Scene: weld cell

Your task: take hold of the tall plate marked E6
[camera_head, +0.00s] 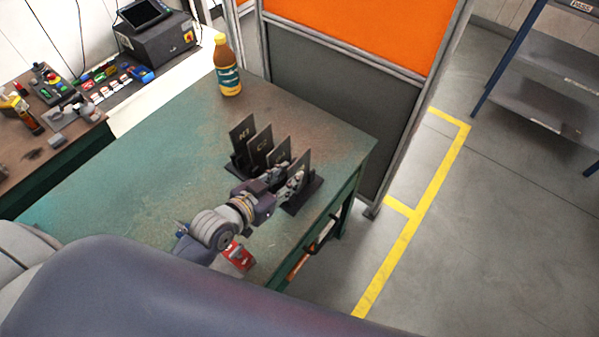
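Several dark upright plates stand in a black rack (301,203) on the green table. The leftmost plate (243,133) seems to read N1. The second plate (261,149) has a mark I cannot read surely. The third plate (279,155) and the rightmost plate (303,164) are partly covered by my gripper, and I cannot make out which is E6. My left gripper (286,178) is at the rack's near right side, its fingers apart in front of these two plates. Whether either finger touches a plate is hidden. My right gripper is out of view.
A yellow-capped bottle (228,68) stands at the table's back edge. A red can-like object (239,256) is on the table below my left wrist. An orange and grey partition (330,95) stands behind the table (130,175). The table's left half is clear.

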